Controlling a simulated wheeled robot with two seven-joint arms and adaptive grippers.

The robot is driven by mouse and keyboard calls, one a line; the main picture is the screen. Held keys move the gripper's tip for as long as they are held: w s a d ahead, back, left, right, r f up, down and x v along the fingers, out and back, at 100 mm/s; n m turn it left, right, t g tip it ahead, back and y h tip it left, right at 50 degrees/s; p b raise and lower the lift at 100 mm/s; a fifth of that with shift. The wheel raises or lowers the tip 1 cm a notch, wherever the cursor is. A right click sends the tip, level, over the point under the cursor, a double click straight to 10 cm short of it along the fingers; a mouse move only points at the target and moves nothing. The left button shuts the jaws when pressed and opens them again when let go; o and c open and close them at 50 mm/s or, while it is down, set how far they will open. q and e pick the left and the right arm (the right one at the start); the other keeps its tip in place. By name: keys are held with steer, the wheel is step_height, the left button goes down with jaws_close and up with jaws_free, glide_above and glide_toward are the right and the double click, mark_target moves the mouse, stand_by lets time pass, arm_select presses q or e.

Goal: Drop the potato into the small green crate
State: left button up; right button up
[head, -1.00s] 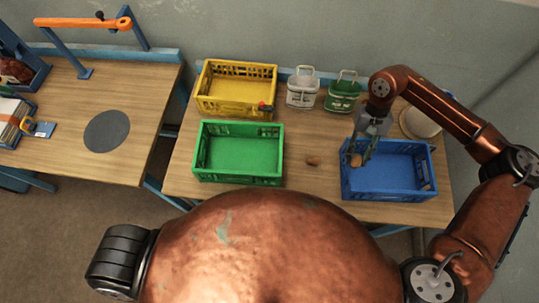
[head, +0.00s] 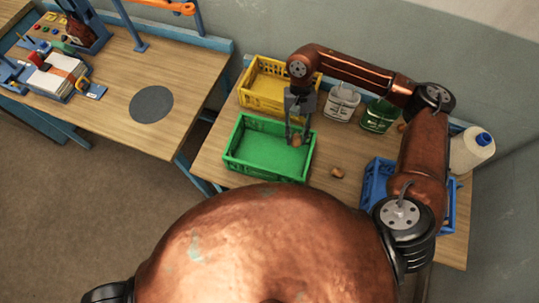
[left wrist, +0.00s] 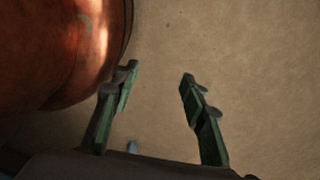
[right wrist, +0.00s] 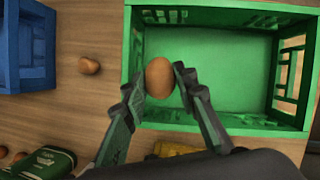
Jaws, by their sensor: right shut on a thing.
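My right gripper (head: 297,136) is shut on a brown potato (head: 297,141) and holds it over the far right corner of the green crate (head: 262,170). In the right wrist view the potato (right wrist: 159,77) sits between the fingertips, in front of the crate's rim (right wrist: 132,60). The visible crate floor is empty. My left gripper (left wrist: 160,78) is open and empty above bare floor in the left wrist view; it is out of the head view.
A second brown lump (head: 337,172) lies on the table between the green crate and the blue crate (head: 374,185). A yellow crate (head: 265,104), a white container (head: 342,104) and a green container (head: 380,115) stand behind.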

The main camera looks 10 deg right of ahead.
steer(key=w+a+r+m+t+y+p, duration=0.1)
steer(key=a+r+m+t+y+p, duration=0.4)
steer(key=m+p, duration=1.3)
arm_select(q)
step_height(320, 180, up, 18)
steer(key=w+b, duration=0.2)
steer(key=shift+a+f, duration=0.15)
steer(key=shift+f, duration=0.1)
arm_select(e)
steer(key=f, duration=0.1)
steer(key=a+f+h, duration=0.1)
steer(key=f, duration=0.1)
steer(key=shift+w+f+t+h, duration=0.1)
steer(key=shift+f+t+h, duration=0.05)
steer(key=shift+t+h, duration=0.15)
arm_select(q)
steer(key=shift+w, duration=0.1)
arm_select(e)
steer(key=o, duration=1.2)
steer(key=shift+c, duration=0.2)
